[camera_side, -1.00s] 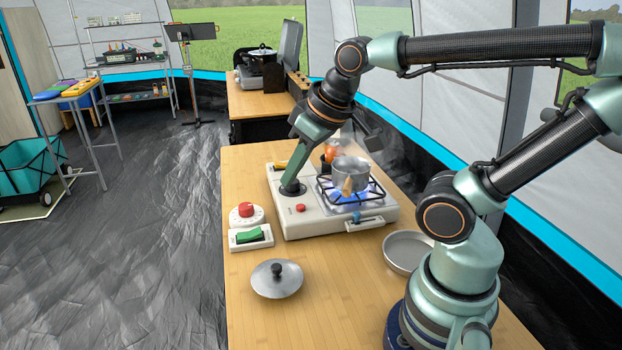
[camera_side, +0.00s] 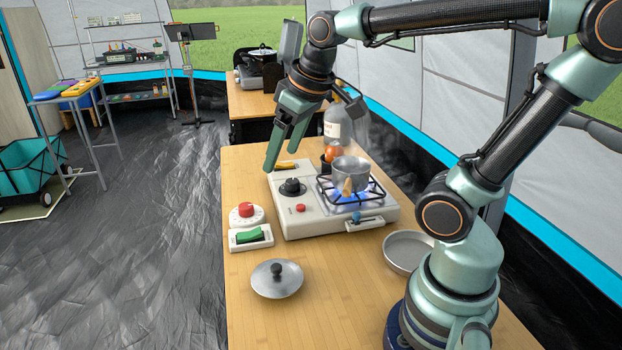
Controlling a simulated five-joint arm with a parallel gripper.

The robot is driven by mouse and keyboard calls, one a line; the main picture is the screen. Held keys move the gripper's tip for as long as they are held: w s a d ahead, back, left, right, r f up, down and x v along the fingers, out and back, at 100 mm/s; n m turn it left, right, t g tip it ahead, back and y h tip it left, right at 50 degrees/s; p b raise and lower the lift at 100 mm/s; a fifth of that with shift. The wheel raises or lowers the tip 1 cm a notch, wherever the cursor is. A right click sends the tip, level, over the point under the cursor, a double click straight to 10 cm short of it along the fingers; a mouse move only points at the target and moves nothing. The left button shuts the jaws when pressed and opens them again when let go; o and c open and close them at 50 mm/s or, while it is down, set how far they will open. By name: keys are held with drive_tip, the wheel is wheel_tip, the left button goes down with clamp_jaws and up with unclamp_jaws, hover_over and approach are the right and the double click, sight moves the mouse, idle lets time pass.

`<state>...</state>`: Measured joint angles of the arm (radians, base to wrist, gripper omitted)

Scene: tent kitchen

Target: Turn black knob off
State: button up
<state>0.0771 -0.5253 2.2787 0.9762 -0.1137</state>
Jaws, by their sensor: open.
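The black knob (camera_side: 292,187) sits on top of the left part of the white stove (camera_side: 305,222). I cannot tell its exact setting. A blue flame (camera_side: 346,197) shows under the pot (camera_side: 350,173) on the burner at the right. My gripper (camera_side: 281,154) is open and empty, raised above and behind the knob, apart from it. Its green fingers point down and a little left.
A red button (camera_side: 300,208), a yellow switch (camera_side: 285,165) and a blue-tipped slider (camera_side: 357,217) are on the stove. A red-topped dial (camera_side: 246,214) and green rocker switch (camera_side: 250,236) stand left. A lid (camera_side: 277,279) and metal bowl (camera_side: 406,250) lie in front.

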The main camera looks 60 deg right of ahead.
drive_tip(key=w+d+r+g, duration=0.1)
drive_tip(key=w+d+g, duration=0.1)
drive_tip(key=w+d, duration=0.35)
drive_tip(key=n+g, duration=0.2)
drive_tip(key=g, duration=0.1)
hover_over(293, 180)
wheel_tip(293, 180, down, 9)
drive_tip(key=shift+y, duration=0.3)
wheel_tip(293, 180, down, 12)
drive_tip(key=shift+a+f, duration=0.1)
drive_tip(key=shift+f, duration=0.1)
clamp_jaws()
